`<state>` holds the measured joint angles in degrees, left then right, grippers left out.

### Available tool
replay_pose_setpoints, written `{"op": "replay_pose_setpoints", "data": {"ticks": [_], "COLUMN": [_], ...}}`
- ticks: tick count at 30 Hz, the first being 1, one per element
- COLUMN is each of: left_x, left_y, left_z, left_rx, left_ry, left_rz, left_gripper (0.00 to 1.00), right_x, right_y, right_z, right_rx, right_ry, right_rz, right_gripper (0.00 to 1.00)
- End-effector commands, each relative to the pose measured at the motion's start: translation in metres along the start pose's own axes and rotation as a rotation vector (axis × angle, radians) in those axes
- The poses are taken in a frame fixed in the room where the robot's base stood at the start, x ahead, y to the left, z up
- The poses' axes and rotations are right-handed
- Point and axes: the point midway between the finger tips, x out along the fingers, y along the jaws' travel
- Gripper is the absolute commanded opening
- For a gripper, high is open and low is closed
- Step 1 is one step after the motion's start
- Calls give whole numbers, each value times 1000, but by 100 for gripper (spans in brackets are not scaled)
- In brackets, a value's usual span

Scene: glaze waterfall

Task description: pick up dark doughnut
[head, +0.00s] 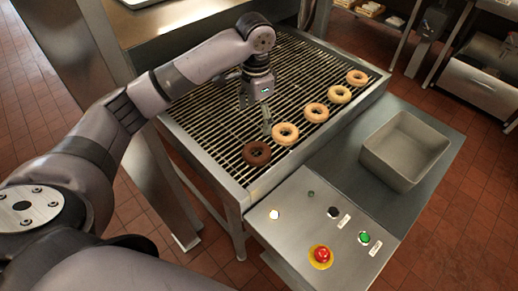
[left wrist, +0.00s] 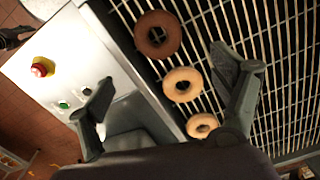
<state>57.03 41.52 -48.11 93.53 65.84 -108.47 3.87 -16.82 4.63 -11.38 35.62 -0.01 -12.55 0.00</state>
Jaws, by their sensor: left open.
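The dark doughnut (head: 256,145) lies on the wire conveyor at its near end, first in a row of doughnuts. It also shows at the top of the left wrist view (left wrist: 158,18), beyond my fingertips. My left gripper (head: 255,113) is open and empty, above the conveyor and a little behind the dark doughnut. In the left wrist view its two fingers (left wrist: 165,75) stand wide apart, with a light doughnut (left wrist: 183,84) seen between them. That light doughnut lies right beside the dark one in the head view (head: 285,134). My right gripper is not in view.
More light doughnuts (head: 316,112) continue along the conveyor (head: 215,121) toward the back right. An empty grey bin (head: 372,153) stands on the steel shelf to the right. A control panel (head: 290,238) with a red button (head: 320,254) is at the near end.

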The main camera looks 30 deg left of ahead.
Motion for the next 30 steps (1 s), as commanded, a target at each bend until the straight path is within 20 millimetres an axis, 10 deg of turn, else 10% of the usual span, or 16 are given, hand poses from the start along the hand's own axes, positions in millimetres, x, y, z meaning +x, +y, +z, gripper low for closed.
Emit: {"op": "replay_pose_setpoints", "data": {"ticks": [12, 30], "left_x": [82, 143], "left_y": [1, 3], "left_z": [0, 6], "left_rx": [0, 1], "left_ry": [-2, 0], "left_rz": [1, -1], "left_gripper": [85, 85], "right_x": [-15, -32], "right_y": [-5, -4], "right_z": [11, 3], "right_rx": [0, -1], "right_ry": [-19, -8], "right_rz": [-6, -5], "right_gripper": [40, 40]}}
